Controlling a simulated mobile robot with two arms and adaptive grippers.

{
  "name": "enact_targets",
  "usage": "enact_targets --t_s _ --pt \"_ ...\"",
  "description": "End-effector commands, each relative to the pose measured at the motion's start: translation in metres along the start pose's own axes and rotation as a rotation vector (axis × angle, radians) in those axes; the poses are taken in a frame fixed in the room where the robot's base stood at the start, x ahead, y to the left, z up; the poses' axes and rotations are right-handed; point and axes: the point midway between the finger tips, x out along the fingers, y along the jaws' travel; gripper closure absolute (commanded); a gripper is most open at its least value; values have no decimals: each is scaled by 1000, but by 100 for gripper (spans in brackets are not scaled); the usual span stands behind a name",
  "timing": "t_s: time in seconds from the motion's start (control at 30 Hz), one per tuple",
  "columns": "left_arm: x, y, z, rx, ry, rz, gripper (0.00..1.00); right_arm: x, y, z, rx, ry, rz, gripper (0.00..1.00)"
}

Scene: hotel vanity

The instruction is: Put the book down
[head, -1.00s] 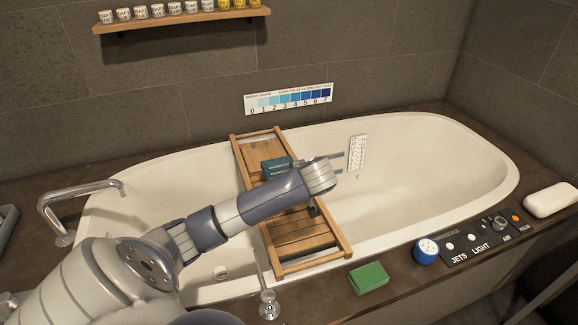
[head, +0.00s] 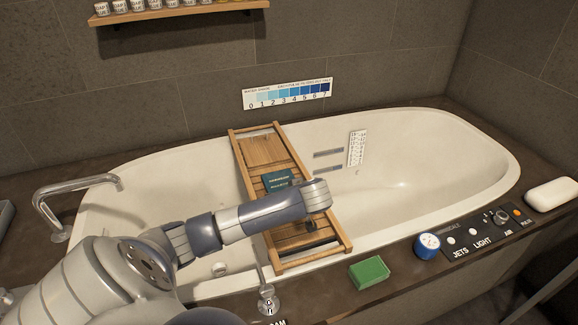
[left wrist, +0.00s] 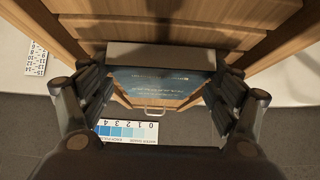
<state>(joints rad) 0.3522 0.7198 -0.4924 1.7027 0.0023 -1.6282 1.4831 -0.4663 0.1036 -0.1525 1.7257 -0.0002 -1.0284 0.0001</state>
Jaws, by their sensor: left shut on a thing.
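The dark teal book (head: 278,182) shows in the head view over the middle of the wooden bath caddy (head: 262,152), left of my wrist. In the left wrist view the book (left wrist: 162,82) lies between the two fingers of my left gripper (left wrist: 160,88), which is shut on it. The caddy's slats (left wrist: 160,32) are close beyond the book. I cannot tell whether the book touches them. In the head view my wrist hides most of the gripper. My right gripper is not in view.
The caddy spans the white bathtub (head: 420,135). A tap (head: 75,190) stands at the left. On the front ledge are a green sponge (head: 369,272), a blue round dial (head: 427,246), a control panel (head: 485,236) and a white soap-like bar (head: 551,194).

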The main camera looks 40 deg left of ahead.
Motion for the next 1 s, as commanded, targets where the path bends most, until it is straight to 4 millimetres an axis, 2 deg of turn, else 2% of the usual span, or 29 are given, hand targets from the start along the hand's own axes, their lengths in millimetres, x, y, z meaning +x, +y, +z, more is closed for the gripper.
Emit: enact_targets --t_s 0.03,0.07,0.1,0.6,0.67,1.0 --pt "1 0 2 0 -1 0 45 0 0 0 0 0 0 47" --pt "1 0 2 1 -1 0 10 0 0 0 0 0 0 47" --pt "1 0 2 1 -1 0 1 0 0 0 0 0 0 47" --pt "-2 0 -2 0 0 0 0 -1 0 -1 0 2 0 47" --pt "-7 0 -1 1 -1 1 0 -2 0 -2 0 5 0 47" --pt "-55 0 -1 0 -3 2 0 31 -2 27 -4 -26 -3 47"
